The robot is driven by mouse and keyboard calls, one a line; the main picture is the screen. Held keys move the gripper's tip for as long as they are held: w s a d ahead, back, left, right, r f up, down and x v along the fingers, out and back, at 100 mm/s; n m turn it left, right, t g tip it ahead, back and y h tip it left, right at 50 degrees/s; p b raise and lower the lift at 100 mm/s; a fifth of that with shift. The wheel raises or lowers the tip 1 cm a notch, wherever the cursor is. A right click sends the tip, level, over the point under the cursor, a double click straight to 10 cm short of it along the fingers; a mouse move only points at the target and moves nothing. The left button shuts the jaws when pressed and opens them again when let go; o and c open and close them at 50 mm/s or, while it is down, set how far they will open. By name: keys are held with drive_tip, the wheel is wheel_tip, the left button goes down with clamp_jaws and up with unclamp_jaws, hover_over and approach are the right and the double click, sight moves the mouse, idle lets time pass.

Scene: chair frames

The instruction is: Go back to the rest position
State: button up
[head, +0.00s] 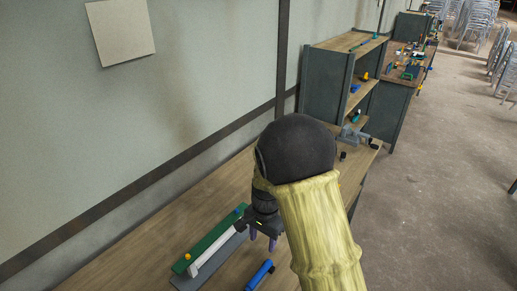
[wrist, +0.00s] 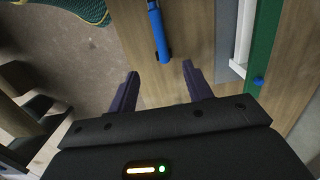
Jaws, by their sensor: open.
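My gripper (head: 262,240) is over the wooden workbench (head: 130,264) in the head view, with my arm covering part of the bench. In the wrist view my gripper (wrist: 161,86) has its two dark purple fingers spread apart with nothing between them. A blue tool (wrist: 158,32) lies on the bench just beyond the fingertips.
A green bar (head: 213,238) with a yellow knob and a white bar (head: 214,254) lie left of my gripper. Shelving (head: 325,86) stands at the bench's far end. Open concrete floor (head: 430,190) lies to the right. Stacked metal chairs (head: 474,22) stand far off.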

drive_tip(key=s+d+r+n+t, duration=0.3)
drive_tip(key=s+d+r+n, duration=0.4)
drive_tip(key=s+d, duration=0.6)
wheel_tip(320, 180, up, 2)
drive_tip(key=shift+r+n+h, duration=0.25)
drive_tip(key=shift+n+h, duration=0.05)
drive_tip(key=shift+s, duration=0.1)
drive_tip(key=c, duration=0.3)
